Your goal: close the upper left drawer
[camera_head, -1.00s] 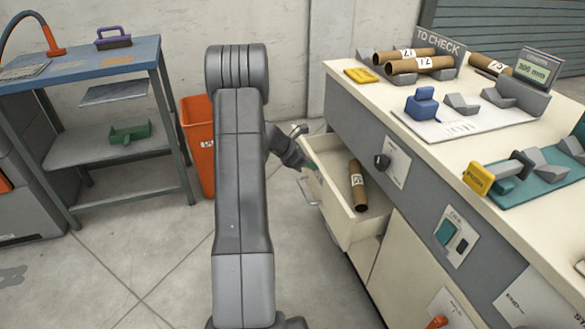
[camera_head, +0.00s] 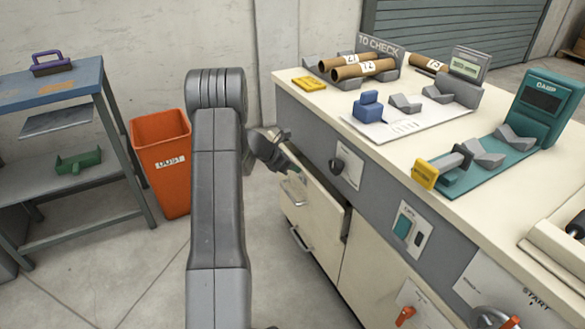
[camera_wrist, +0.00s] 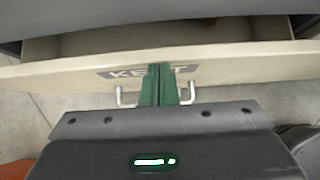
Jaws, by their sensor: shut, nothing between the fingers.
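The upper left drawer (camera_head: 311,216) of the cream cabinet is open by a small gap, with a dark strip of its inside showing below the grey panel. In the wrist view its pale front (camera_wrist: 245,63) carries a label partly covered by my fingers. My gripper (camera_head: 293,170) is at the outer side of the drawer front, its green fingers (camera_wrist: 160,85) shut together and empty. The fingertips reach the label and seem to touch it. A metal handle (camera_wrist: 187,98) shows on both sides of the fingers. The drawer's contents are hidden in the head view.
A lower drawer handle (camera_head: 300,240) sits below. An orange dust bin (camera_head: 162,165) stands left of my arm, beside a blue-topped table (camera_head: 45,90). The counter (camera_head: 400,150) holds brown tubes and several fixtures. A black knob (camera_head: 336,165) sits above the drawer.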

